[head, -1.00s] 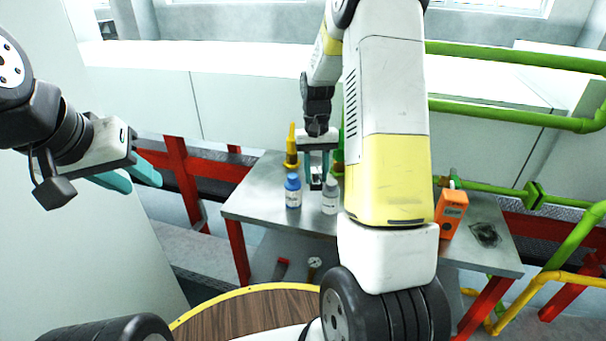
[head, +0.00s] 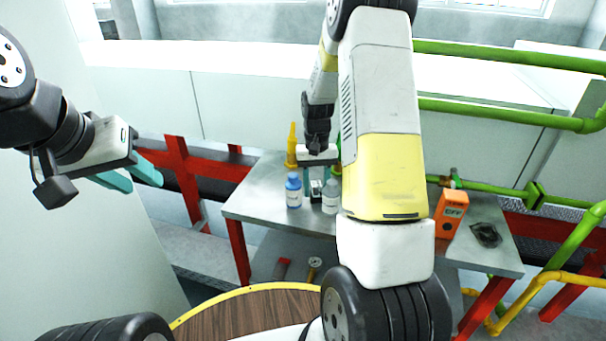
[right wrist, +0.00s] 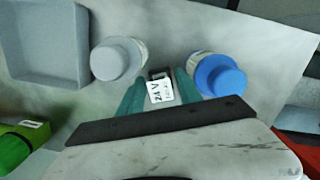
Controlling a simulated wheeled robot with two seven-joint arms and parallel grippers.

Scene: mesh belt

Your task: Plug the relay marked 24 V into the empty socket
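The relay (right wrist: 160,90) carries a white label reading 24 V and stands on the metal table between a blue bottle and a grey-white bottle; it also shows small in the head view (head: 316,189). My right gripper (right wrist: 161,80) is over it, with teal fingers open on either side and slight gaps to the relay. In the head view my right gripper (head: 317,178) is low over the table. My left gripper (head: 138,178) is open and empty, in the air at far left. I cannot make out the empty socket in either view.
A blue bottle (head: 293,190) and a grey-white bottle (head: 330,196) stand close beside the relay. The table (head: 265,205) also holds an orange device (head: 451,214) and a dark flat item (head: 486,235) at right. A grey tray (right wrist: 48,82) shows in the wrist view.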

